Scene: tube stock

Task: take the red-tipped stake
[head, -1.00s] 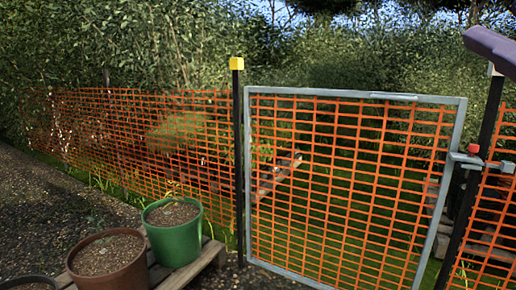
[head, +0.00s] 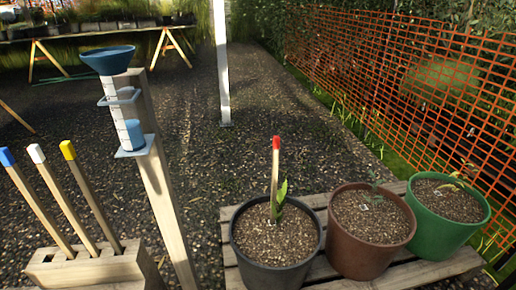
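The red-tipped stake (head: 275,172) stands upright in the soil of a black pot (head: 277,274). It is pale wood with a red top. A small green plant (head: 280,200) grows right beside it and covers part of its lower end. The stake's foot is sunk in the soil and hidden. Neither of my grippers is in view.
Brown (head: 368,275) and green (head: 445,240) pots share the pallet (head: 405,278). A wooden block (head: 95,270) at left holds blue-, white- and yellow-tipped stakes. A rain gauge (head: 122,100) on a post stands behind it. Orange mesh fence (head: 400,80) runs along the right.

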